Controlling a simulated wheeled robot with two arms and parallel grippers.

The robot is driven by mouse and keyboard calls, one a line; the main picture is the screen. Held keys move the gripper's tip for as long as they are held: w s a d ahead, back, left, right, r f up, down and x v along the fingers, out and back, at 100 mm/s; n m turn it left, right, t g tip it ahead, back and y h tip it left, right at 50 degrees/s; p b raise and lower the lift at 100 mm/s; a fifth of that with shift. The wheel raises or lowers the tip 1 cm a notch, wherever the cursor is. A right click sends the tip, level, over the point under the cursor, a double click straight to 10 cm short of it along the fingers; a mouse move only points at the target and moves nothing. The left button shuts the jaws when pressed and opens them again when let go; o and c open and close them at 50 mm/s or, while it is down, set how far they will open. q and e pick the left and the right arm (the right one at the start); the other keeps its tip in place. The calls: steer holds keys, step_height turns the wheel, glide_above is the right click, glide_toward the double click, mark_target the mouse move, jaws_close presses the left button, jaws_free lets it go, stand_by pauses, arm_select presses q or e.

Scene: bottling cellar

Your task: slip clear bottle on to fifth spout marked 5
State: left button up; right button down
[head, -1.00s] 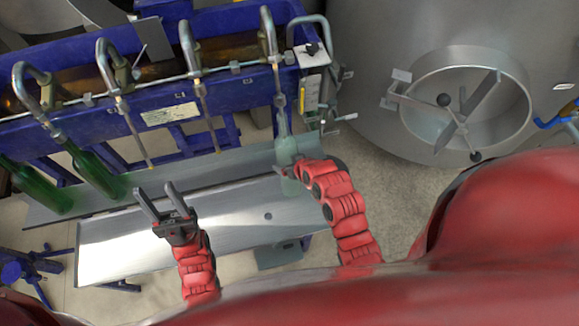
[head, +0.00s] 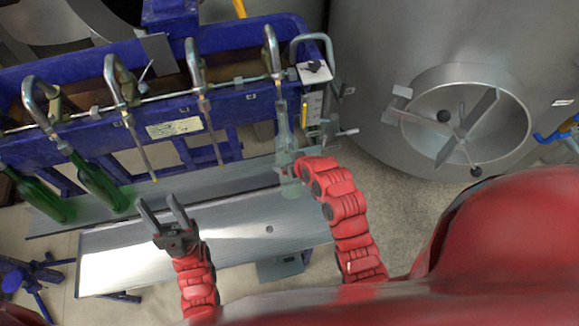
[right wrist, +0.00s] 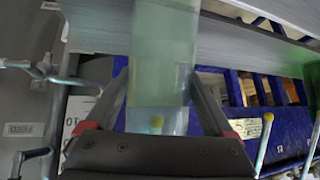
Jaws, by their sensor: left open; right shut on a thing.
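The clear bottle (head: 288,172) is upright in my right gripper (head: 300,168), whose jaws are shut around it. The fifth spout (head: 271,48) is the rightmost on the blue filler; its number is too small to read. The bottle's neck is in line with the spout's tube and overlaps it. In the right wrist view the bottle (right wrist: 165,50) stands between the jaws (right wrist: 165,105). A yellow tip shows through its glass; I cannot tell whether it is inside or behind. My left gripper (head: 163,216) is open and empty over the steel shelf.
Two green bottles (head: 102,188) hang under spouts at the left. Two bare spout tubes (head: 212,130) stand between them and the clear bottle. A steel shelf (head: 215,190) runs below. A gauge and valve (head: 315,100) sit close right of the fifth spout. A steel tank (head: 400,60) fills the right.

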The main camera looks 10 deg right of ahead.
mark_target(288, 154)
steer(key=shift+w+r+p, duration=0.15)
steer(key=shift+w+r, duration=0.25)
steer(key=shift+r, duration=0.5)
steer(key=shift+w+r+p, duration=0.15)
steer(key=shift+w+r, duration=0.25)
steer(key=shift+r, duration=0.45)
steer(key=shift+w+f+t+b, duration=0.4)
steer(key=shift+w+f+b, duration=0.25)
steer(key=shift+b, duration=0.5)
steer(key=w+b, duration=0.1)
steer(key=f+t+b, duration=0.1)
steer(key=b, duration=0.1)
steer(key=shift+w+f, duration=0.2)
steer(key=shift+w, duration=0.15)
steer(key=w+b, duration=0.1)
steer(key=b, duration=0.1)
steer(key=w+f+t+b, duration=0.1)
steer(key=w+b, duration=0.1)
steer(key=shift+t, duration=0.3)
steer(key=shift+s+f+b, duration=0.25)
steer(key=shift+f+b, duration=0.3)
steer(key=shift+f, duration=0.45)
jaws_free()
